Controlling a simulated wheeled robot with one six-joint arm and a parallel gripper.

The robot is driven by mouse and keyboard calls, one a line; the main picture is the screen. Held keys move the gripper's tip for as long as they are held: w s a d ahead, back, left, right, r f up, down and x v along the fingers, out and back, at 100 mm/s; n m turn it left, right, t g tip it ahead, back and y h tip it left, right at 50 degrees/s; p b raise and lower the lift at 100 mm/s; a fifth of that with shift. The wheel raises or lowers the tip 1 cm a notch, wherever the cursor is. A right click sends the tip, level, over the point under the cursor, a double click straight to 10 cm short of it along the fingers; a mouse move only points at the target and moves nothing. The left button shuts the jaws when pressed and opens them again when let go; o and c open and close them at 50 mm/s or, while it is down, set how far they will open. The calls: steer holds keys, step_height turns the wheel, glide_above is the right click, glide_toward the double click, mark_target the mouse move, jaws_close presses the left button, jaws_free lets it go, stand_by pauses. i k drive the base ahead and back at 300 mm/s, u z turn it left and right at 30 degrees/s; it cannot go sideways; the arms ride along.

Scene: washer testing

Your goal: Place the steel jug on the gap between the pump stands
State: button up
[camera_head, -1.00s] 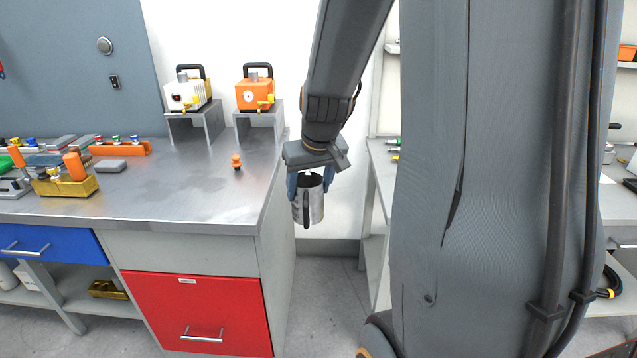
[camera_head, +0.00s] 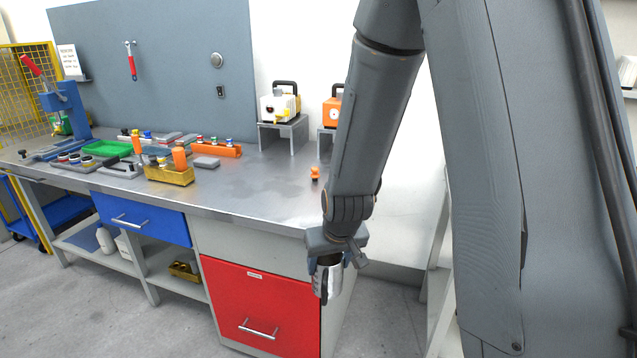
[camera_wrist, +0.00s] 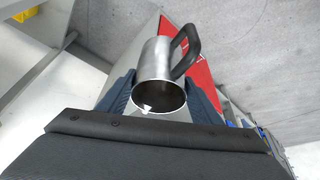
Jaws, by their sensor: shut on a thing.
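The steel jug (camera_wrist: 154,68) is a shiny cylinder with a black handle, held between the two blue fingers of my gripper (camera_wrist: 158,92) in the wrist view. In the head view the jug (camera_head: 334,281) hangs in my gripper (camera_head: 329,272), in front of the bench's right end and below the top's edge. One pump stand (camera_head: 284,133) carries a white pump (camera_head: 278,106) at the back of the bench. The other stand (camera_head: 325,143) carries an orange pump (camera_head: 332,112), partly hidden by my arm. A narrow gap (camera_head: 312,150) shows between the stands.
The steel bench top (camera_head: 250,185) is clear in front of the stands, except for a small orange knobbed piece (camera_head: 315,173). A yellow bin (camera_head: 170,174), an orange rack (camera_head: 217,149) and a green tray (camera_head: 108,148) stand further left. A red drawer (camera_head: 262,305) is below.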

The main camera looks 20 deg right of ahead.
mark_target(301, 165)
steer(key=k, duration=0.4)
steer(key=u, duration=1.75)
steer(key=i, duration=1.45)
steer(key=z, duration=2.5)
